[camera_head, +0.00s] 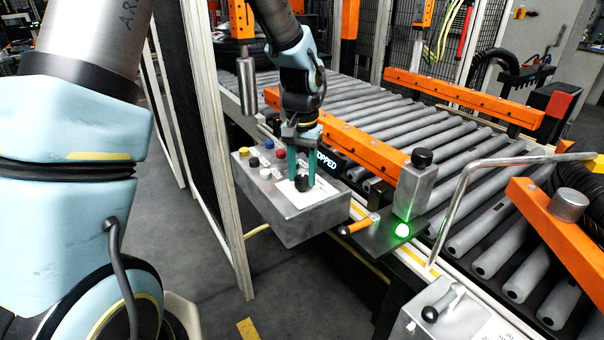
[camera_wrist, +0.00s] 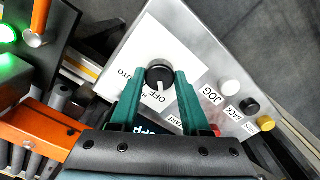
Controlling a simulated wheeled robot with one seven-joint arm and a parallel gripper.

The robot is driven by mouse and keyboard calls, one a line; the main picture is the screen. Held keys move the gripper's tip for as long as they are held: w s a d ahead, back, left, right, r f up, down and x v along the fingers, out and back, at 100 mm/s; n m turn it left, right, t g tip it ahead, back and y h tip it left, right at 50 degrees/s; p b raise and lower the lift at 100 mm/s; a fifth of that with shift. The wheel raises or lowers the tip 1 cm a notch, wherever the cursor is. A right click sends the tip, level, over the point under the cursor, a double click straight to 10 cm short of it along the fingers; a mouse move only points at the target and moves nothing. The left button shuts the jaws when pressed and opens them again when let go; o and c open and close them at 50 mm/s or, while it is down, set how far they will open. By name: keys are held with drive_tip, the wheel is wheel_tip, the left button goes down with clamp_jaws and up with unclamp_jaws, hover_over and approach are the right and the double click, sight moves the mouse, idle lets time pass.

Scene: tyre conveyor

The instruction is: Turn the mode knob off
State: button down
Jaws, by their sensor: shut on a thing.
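The mode knob (camera_head: 302,184) is a round black knob on a white label plate on the grey control box (camera_head: 305,218). In the wrist view the knob (camera_wrist: 159,74) has a white pointer mark facing down in the picture, towards the word OFF. The word AUTO is partly visible to the left of OFF. My gripper (camera_head: 302,178), with its teal fingers, reaches down from above and is shut on the knob, one finger on each side. The gripper (camera_wrist: 160,78) partly covers the lower label.
White, black and yellow buttons, the white one (camera_wrist: 231,87) labelled JOG, stand beside the label plate. A display (camera_head: 327,162) reads "...OPPED". A lit green lamp (camera_head: 402,230) and an orange-handled lever (camera_head: 357,226) are right of the box. The roller conveyor (camera_head: 400,115) lies behind.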

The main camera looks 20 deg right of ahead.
sight(302, 178)
idle(0.3)
drive_tip(key=shift+c, duration=1.9)
unclamp_jaws()
drive_tip(key=shift+r, duration=0.1)
wheel_tip(302, 178, up, 11)
drive_tip(key=b, duration=0.2)
drive_tip(key=shift+f, duration=0.2)
drive_tip(key=s+a+f+n, duration=0.1)
drive_tip(key=a+f+n, duration=0.1)
drive_tip(key=a, duration=0.8)
drive_tip(key=s+a+f+n+t, duration=0.1)
drive_tip(key=a+f+n, duration=0.2)
drive_tip(key=a, duration=0.7)
drive_tip(key=s+a+f+n, duration=0.2)
drive_tip(key=a, duration=0.8)
drive_tip(key=shift+f+n+t, duration=0.3)
drive_tip(key=shift+n, duration=0.1)
drive_tip(key=shift+c, duration=0.3)
